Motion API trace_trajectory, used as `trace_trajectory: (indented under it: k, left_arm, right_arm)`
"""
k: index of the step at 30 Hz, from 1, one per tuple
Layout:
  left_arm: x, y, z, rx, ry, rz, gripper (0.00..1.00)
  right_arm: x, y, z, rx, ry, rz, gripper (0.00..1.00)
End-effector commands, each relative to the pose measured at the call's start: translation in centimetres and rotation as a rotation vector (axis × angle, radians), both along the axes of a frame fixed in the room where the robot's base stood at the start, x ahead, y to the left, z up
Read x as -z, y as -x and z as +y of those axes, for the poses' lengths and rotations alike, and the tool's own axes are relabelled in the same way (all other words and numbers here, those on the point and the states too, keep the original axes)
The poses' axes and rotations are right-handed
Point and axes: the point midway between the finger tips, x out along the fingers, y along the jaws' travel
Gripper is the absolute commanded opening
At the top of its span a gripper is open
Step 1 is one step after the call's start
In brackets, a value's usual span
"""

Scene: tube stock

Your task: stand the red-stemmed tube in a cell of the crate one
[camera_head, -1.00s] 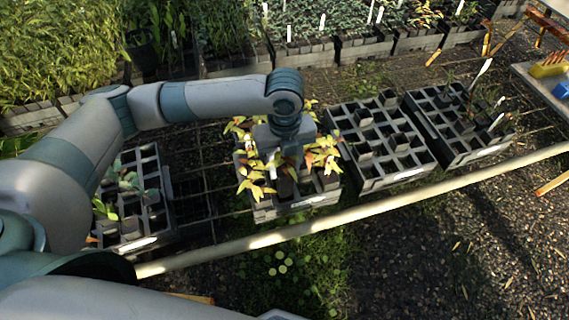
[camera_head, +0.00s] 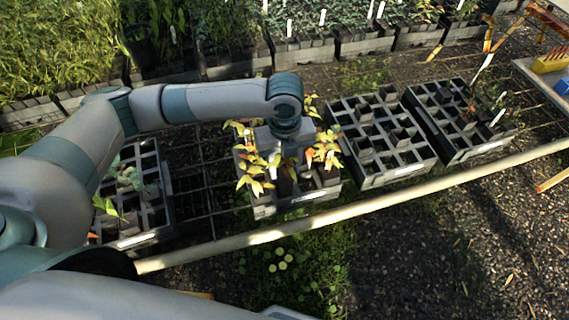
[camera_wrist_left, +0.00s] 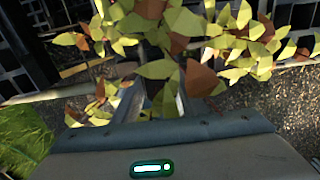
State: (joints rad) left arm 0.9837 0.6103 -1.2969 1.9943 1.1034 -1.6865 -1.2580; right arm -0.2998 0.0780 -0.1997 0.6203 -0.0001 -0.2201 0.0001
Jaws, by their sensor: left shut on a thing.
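My left gripper (camera_head: 287,165) points down over the crate (camera_head: 285,208) in the middle of the head view. It is shut on a plant tube among yellow and orange-red leaves (camera_head: 252,178). In the left wrist view my fingers (camera_wrist_left: 152,100) are partly covered by yellow-green and red-brown leaves (camera_wrist_left: 200,78). The leaves and my wrist hide the held tube's stem and foot, so I cannot tell its stem colour or whether it touches the crate. My right gripper is not in view.
A crate with green seedlings (camera_head: 148,240) stands at the left, partly behind my arm. Two crates with many empty cells stand to the right, a nearer one (camera_head: 395,175) and a farther one (camera_head: 482,150). A pale rail (camera_head: 400,203) runs along their front.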

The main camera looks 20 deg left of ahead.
Motion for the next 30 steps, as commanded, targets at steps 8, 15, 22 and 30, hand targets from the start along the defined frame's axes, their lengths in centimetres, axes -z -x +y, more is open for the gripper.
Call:
trace_trajectory:
  k: [8, 15, 22, 30]
  left_arm:
    - [1.0, 0.0, 0.0, 0.000, 0.000, 0.001, 0.00]
    - [1.8, 0.1, 0.0, 0.000, 0.000, 0.001, 0.00]
    - [2.5, 0.0, 0.0, 0.000, 0.000, 0.000, 0.00]
    - [3.4, 0.0, 0.0, -0.001, 0.001, 0.001, 0.00]
  right_arm:
    - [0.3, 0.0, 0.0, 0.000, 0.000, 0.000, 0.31]
    - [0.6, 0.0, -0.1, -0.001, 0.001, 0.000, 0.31]
    - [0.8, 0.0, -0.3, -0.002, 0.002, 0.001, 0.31]
    - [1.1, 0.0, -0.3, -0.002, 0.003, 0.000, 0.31]
